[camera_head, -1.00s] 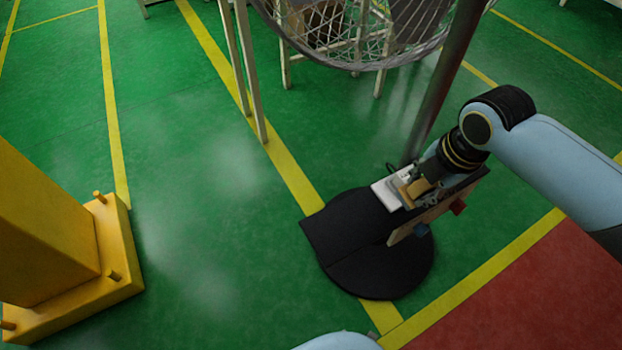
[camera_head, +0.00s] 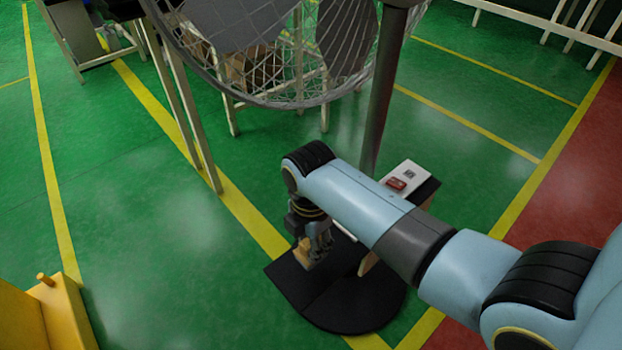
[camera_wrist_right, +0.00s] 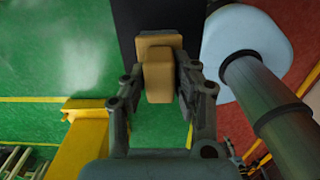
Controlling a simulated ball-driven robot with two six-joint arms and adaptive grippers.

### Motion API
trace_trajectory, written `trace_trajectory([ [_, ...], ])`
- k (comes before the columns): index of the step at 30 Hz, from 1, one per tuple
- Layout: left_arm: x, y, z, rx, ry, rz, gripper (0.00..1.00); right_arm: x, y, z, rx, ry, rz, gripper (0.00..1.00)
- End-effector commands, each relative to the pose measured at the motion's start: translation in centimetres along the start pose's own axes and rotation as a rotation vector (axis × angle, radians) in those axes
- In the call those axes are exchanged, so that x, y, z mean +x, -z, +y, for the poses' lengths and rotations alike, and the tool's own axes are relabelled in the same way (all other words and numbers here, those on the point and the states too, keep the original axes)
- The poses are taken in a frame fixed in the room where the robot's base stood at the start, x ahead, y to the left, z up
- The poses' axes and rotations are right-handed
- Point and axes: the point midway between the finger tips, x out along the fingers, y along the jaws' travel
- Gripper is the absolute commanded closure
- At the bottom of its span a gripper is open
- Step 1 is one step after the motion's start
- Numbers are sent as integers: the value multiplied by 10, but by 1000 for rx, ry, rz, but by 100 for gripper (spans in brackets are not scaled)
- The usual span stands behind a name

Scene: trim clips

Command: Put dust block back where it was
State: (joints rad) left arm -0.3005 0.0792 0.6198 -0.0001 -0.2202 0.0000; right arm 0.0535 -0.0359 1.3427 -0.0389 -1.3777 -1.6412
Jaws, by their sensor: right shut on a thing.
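The dust block is a small tan block (camera_head: 304,253) held at the tips of my right gripper (camera_head: 313,246), over the left part of the black base. In the right wrist view, the tan block (camera_wrist_right: 158,75) sits between the two dark fingers of my right gripper (camera_wrist_right: 160,88), which are shut on it. The block's lower side is hidden. A white panel (camera_head: 408,177) with a small red part lies on a dark board right of the pole, partly behind my right forearm. My left gripper is not in view.
A black round base (camera_head: 345,308) carries a dark pole (camera_head: 380,105) and a large caged fan (camera_head: 290,60). My forearm hides part of the base and a wooden board. A yellow post foot (camera_head: 62,310) stands lower left. Green floor is free between them.

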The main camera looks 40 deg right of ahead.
Motion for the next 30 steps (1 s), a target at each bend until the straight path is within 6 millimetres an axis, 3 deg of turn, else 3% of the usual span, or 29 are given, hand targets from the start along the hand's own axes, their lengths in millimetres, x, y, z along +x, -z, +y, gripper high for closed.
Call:
trace_trajectory([
  [6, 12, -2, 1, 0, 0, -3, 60, 33, 0, -1, 1, 1, 0, 99],
  [17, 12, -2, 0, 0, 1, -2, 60, 36, 0, -1, 1, 0, 0, 99],
  [18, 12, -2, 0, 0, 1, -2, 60, 36, 0, -1, 1, 0, 0, 69],
  [22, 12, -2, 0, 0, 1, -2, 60, 36, 0, -1, 1, 0, 0, 52],
  [30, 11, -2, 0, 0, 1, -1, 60, 36, 0, -1, 1, 0, 0, 50],
])
